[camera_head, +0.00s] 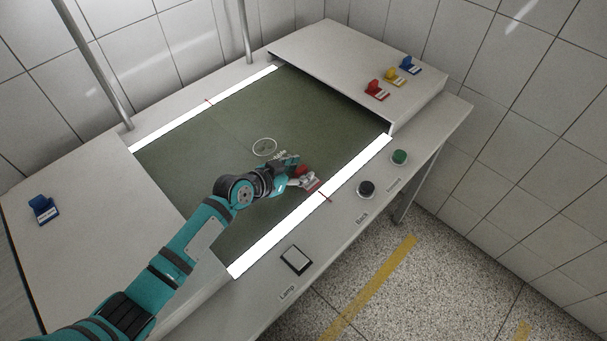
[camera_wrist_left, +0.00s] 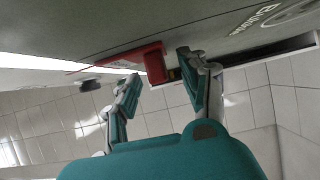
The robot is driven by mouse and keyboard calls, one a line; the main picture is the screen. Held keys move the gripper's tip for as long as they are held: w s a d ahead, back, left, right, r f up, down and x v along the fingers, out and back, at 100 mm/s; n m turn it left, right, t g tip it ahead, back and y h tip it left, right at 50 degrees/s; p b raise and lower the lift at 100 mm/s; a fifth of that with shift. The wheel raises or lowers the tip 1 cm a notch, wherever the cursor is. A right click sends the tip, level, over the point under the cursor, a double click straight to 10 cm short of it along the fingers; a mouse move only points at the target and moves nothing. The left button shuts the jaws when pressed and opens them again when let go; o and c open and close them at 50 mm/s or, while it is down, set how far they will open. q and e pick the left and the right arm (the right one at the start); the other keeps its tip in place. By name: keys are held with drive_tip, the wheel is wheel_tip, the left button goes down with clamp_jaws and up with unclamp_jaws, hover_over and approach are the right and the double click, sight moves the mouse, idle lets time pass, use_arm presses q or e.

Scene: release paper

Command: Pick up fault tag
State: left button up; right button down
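A red tag (camera_head: 313,185) with a white label lies on the green work surface (camera_head: 230,130), just inside the near white strip. The pictures do not say which tag is the fault tag. My left gripper (camera_head: 298,172) is right at this tag and partly covers it. In the left wrist view, the tag's red upright part (camera_wrist_left: 154,64) stands between the spread fingers of my left gripper (camera_wrist_left: 160,85), with gaps visible beside it. The fingers are not closed on it. My right gripper is not in view.
Red (camera_head: 376,90), yellow (camera_head: 394,77) and blue (camera_head: 410,66) tags sit on the raised right panel (camera_head: 340,55). Another blue tag (camera_head: 43,210) sits on the left panel. A lamp switch (camera_head: 296,260), a black button (camera_head: 366,188) and a green button (camera_head: 399,157) line the front edge.

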use_arm(q)
clamp_jaws()
idle(0.3)
